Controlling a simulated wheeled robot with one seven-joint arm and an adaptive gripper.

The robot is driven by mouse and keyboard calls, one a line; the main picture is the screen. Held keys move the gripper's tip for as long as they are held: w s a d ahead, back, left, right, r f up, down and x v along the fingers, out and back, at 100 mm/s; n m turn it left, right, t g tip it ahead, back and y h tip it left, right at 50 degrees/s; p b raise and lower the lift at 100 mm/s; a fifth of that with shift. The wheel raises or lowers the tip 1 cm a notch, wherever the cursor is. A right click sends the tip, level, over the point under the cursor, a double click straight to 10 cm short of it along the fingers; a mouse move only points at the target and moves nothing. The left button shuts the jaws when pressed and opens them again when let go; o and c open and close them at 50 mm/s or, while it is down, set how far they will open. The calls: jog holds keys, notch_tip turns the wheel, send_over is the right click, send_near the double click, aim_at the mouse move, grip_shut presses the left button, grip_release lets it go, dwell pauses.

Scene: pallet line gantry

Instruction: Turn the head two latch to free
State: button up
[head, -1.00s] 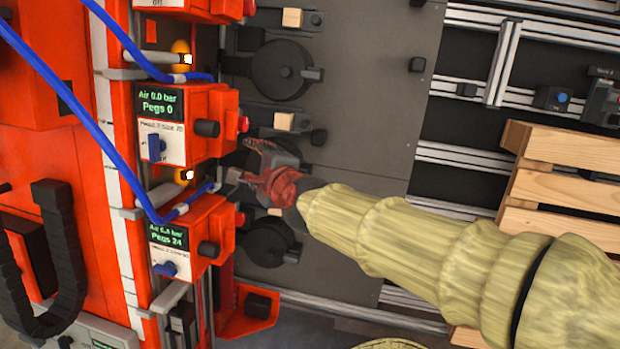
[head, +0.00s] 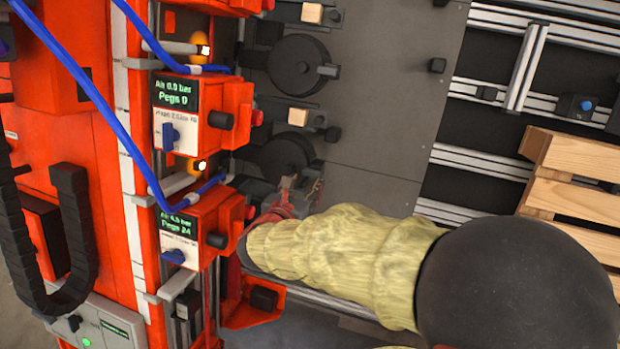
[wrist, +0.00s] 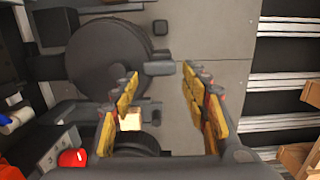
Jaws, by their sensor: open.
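Two red head boxes carry green-lit displays in the head view. The upper head (head: 203,115) reads Air 0.0 bar, Pegs 0, with an upright blue lever (head: 169,134) on a white label. The lower head (head: 196,235) reads Pegs 24, and its blue lever (head: 174,257) is tilted. The label print is too small to tell which is head two or which part is its latch. My gripper (head: 292,198) is right of the lower head, partly hidden by my sleeved arm. In the wrist view my gripper (wrist: 165,105) is open, its fingers apart with nothing held.
Black discs (head: 298,65) and small beige blocks (head: 312,13) sit on the dark plate (head: 385,120). In the wrist view a beige block (wrist: 131,119) shows near the left finger. Blue hoses (head: 130,170) cross the heads. Wooden slats (head: 575,180) stand at right.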

aim_at(310, 175)
jog(key=shift+b+x, duration=0.35)
jog(key=shift+x, duration=1.6)
jog(key=shift+c, duration=0.2)
jog(key=c, duration=0.7)
jog(key=shift+c, duration=0.6)
